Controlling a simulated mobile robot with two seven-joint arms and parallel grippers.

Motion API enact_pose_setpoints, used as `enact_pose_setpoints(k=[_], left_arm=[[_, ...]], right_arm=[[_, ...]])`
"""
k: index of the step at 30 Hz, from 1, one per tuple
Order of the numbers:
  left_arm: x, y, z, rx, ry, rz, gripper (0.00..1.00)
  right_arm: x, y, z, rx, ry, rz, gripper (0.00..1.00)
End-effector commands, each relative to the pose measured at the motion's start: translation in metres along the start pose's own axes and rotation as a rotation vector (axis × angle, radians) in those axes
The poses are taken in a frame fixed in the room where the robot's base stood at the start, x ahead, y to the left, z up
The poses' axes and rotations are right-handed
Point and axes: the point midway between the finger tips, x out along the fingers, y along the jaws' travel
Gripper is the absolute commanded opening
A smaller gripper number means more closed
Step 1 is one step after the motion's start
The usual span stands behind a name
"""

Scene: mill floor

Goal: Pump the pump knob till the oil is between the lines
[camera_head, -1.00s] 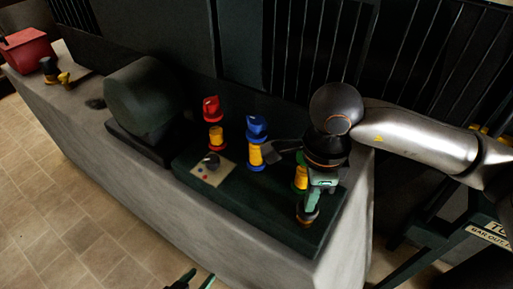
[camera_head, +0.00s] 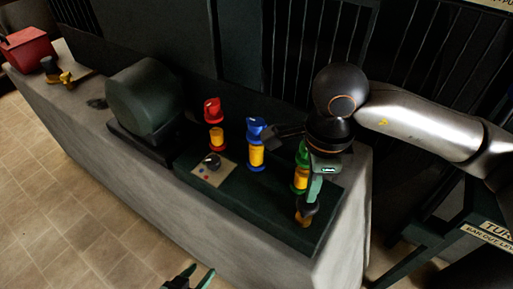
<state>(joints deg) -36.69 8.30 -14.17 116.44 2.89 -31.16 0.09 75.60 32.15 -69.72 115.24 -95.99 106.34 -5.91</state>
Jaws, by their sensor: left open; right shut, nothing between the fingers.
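Three sight glasses with yellow oil stand in a row on the dark green block: red-capped (camera_head: 215,139), blue-capped (camera_head: 257,157) and green-capped (camera_head: 300,179). My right arm partly hides the green one. Level lines on the glasses are too small to make out. An orange-brown knob (camera_head: 302,221) sits at the block's front right, likely the pump knob. My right gripper (camera_head: 306,213) is shut and empty, pointing down at the knob's top; I cannot tell whether they touch. My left gripper (camera_head: 190,279) is open and empty at the bottom edge, in front of the bench.
A big dark green rounded housing (camera_head: 145,98) stands further left. A red box (camera_head: 27,49) is at the far left of the grey bench (camera_head: 83,128). A sign-bearing frame (camera_head: 485,236) stands at right.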

Motion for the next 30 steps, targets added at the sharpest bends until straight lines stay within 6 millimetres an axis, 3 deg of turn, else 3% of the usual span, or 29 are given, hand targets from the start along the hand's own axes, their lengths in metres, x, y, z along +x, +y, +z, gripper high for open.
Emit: enact_pose_setpoints(k=[8,21,30], left_arm=[[-0.003,0.0,-0.003,0.001,0.0,0.0,0.5],[-0.018,0.002,-0.021,0.001,0.001,0.0,0.5],[-0.018,0.002,-0.021,0.001,0.002,0.0,0.5]], right_arm=[[-0.007,0.0,0.0,0.0,0.0,-0.001,0.0],[-0.049,0.0,0.0,0.0,0.0,-0.001,0.0],[-0.05,0.0,0.0,0.0,0.0,0.0,0.0]])
